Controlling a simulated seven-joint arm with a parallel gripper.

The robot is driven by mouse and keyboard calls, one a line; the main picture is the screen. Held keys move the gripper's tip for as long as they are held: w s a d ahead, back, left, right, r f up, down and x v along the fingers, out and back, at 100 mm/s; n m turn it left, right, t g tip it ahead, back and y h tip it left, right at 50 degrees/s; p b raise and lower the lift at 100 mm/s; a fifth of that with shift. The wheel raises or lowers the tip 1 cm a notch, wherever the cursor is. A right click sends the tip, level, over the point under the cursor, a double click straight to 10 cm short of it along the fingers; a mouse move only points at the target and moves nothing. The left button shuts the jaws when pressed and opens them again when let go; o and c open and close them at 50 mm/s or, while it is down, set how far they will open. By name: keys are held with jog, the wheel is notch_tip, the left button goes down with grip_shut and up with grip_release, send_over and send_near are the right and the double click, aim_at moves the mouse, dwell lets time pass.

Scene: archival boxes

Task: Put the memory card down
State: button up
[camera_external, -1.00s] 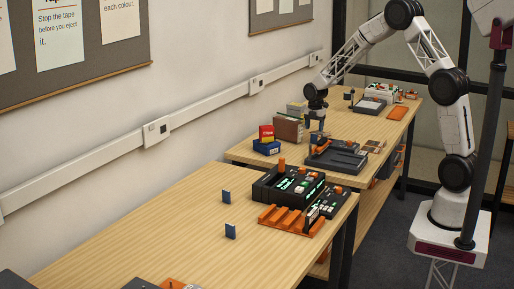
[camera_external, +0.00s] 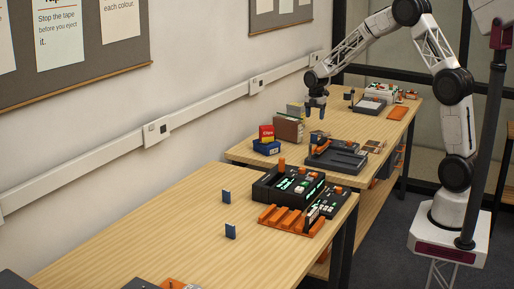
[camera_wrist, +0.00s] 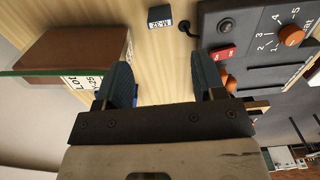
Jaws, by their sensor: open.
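A small dark card with a white label (camera_wrist: 158,17), which I take to be the memory card, rests on the wooden bench at the top of the wrist view. It lies beyond my fingertips and apart from them, beside a dark deck (camera_wrist: 255,22). I cannot make it out surely in the external view. My gripper (camera_external: 316,114) hangs above the far bench, fingers down, near that deck (camera_external: 338,158). In the wrist view my gripper (camera_wrist: 161,62) is open, with bare wood between its two blue-grey fingers and nothing held.
A brown box (camera_wrist: 70,55) stands left of my fingers; it also shows in the external view (camera_external: 288,128). Blue and red boxes (camera_external: 266,146) are nearby. The near bench (camera_external: 150,240) holds two upright blue cards (camera_external: 227,196), an orange rack (camera_external: 283,218) and a lit console (camera_external: 285,187).

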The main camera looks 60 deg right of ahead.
jog(key=s+a+r+m+t, duration=0.1)
jog(key=s+a+r+m, duration=0.3)
jog(key=s+a+r, duration=0.5)
jog(key=s+a+r+m, duration=0.5)
jog(key=s+a+r, duration=0.25)
jog(key=s, duration=0.35)
jog(key=s+a+r+m, duration=0.1)
jog(key=s+a+m, duration=0.3)
jog(key=s, duration=0.8)
jog(key=s+a+m+t, duration=0.1)
jog(key=s+a+m, duration=0.4)
jog(key=s, duration=0.8)
jog(key=shift+s+r+t, duration=0.25)
jog(key=shift+r+t, duration=0.05)
jog(key=shift+r, duration=0.05)
jog(key=shift+o, duration=0.5)
jog(key=shift+w, duration=0.15)
